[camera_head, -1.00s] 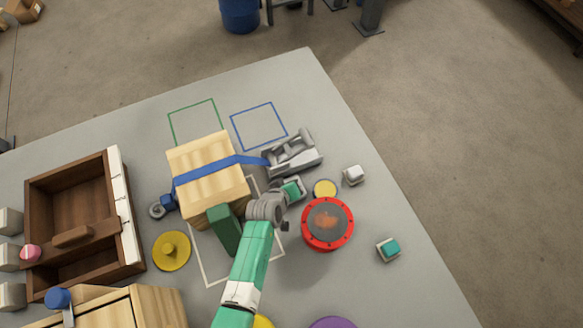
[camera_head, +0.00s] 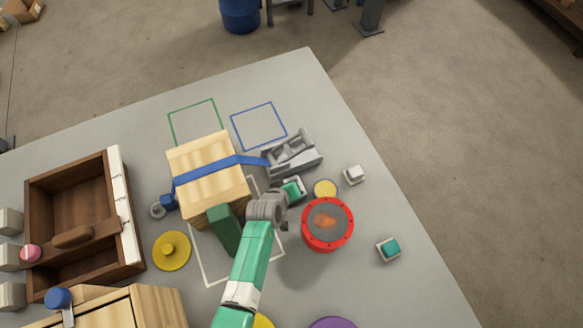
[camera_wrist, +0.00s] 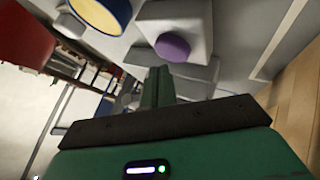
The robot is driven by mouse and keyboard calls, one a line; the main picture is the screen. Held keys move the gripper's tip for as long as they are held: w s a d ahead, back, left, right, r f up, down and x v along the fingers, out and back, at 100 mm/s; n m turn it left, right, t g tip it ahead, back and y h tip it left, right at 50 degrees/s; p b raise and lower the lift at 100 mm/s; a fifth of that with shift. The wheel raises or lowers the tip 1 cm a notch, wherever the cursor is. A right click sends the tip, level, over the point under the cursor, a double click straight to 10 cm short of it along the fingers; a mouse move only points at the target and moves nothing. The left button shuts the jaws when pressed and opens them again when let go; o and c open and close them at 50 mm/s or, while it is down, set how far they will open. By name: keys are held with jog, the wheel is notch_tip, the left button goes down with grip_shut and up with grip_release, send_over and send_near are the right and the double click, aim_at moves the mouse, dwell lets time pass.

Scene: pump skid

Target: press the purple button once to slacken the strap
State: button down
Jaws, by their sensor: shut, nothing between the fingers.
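The purple button (camera_wrist: 173,46) sits on a pale grey box in the wrist view. My gripper (camera_wrist: 158,70) is shut and empty, its green fingertips showing just below the button in that picture. They look close to it but apart. The blue strap (camera_head: 210,170) runs across the top of a pale wooden crate (camera_head: 205,148) to the grey ratchet buckle (camera_head: 293,155).
Two more small boxes, one with a white top (camera_head: 354,174) and one with a teal top (camera_head: 390,247), are further right. A brown wooden tray (camera_head: 117,205) lies left.

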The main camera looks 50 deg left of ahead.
jog(key=shift+f, duration=0.1)
jog(key=shift+f+b, duration=0.3)
jog(key=shift+b, duration=0.05)
jog(key=shift+f+b, duration=0.45)
jog(key=shift+f, duration=0.05)
dwell(0.5)
dwell(0.4)
jog(key=shift+r+p, duration=0.9)
notch_tip(320, 180, up, 5)
jog(key=p, duration=0.5)
jog(key=shift+r, duration=0.15)
